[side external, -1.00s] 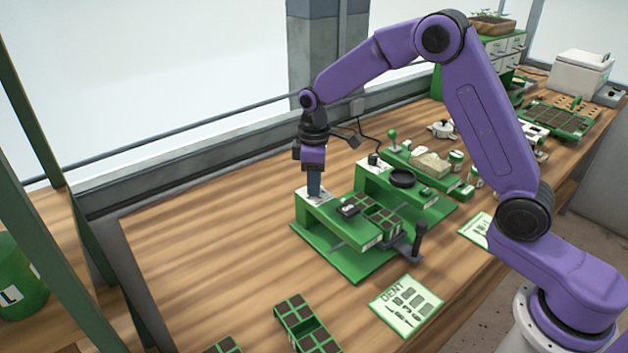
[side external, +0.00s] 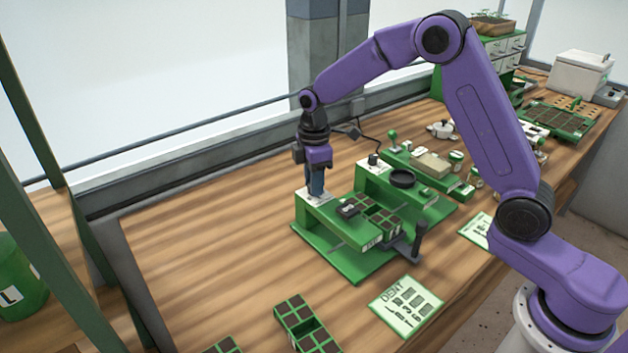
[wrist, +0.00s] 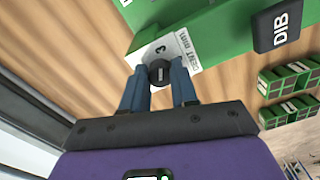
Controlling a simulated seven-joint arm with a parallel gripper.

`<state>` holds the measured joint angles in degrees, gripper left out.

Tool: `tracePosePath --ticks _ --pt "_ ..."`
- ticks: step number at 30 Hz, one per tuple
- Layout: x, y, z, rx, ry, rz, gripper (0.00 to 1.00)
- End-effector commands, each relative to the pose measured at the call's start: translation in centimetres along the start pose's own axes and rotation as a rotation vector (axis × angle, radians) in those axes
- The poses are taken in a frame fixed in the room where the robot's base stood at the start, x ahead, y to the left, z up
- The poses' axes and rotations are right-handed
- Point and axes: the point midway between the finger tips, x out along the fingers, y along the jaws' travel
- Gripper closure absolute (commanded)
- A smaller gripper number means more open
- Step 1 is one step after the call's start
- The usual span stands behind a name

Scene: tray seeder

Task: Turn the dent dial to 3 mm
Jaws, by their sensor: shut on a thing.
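The dent dial (wrist: 158,73) is a small dark round knob with a pale pointer line. It sits on a white scale plate (wrist: 189,60) marked "DENT mm", at the end of a green seeder arm (side external: 337,224). My gripper (wrist: 158,87) is shut on the dial, one blue-grey finger on each side. The pointer line seems to face the side of the plate where a "3" is printed; the other numbers are hidden or out of view. In the side view my gripper (side external: 315,190) points straight down at the plate, and its fingers hide the dial.
A black DIB block (wrist: 277,27) sits on the green arm, near soil-filled cells (side external: 383,217) and a black handle (side external: 420,235). A "DENT" card (side external: 407,306) lies in front. Another green station (side external: 375,185) stands close behind. The wooden table is clear at left.

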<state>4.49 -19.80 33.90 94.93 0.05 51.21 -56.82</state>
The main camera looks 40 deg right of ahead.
Motion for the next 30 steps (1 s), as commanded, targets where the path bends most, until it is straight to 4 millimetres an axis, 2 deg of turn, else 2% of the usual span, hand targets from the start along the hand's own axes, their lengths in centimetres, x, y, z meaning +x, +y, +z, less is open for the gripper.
tracePosePath --ticks 6,7,9,20,25,30 --pt "-0.2 0.1 -0.1 -0.003 0.003 0.005 1.0" --pt "-0.2 0.1 -0.1 -0.003 0.002 0.005 0.69" --pt "-0.1 0.1 -0.1 -0.003 0.002 0.005 0.46" --pt "-0.3 0.1 -0.1 -0.001 0.001 0.003 0.46" --pt "-2.3 0.1 -0.1 -0.001 0.003 0.006 0.46" --pt "-5.7 0.1 -0.1 -0.001 0.004 0.007 0.46"
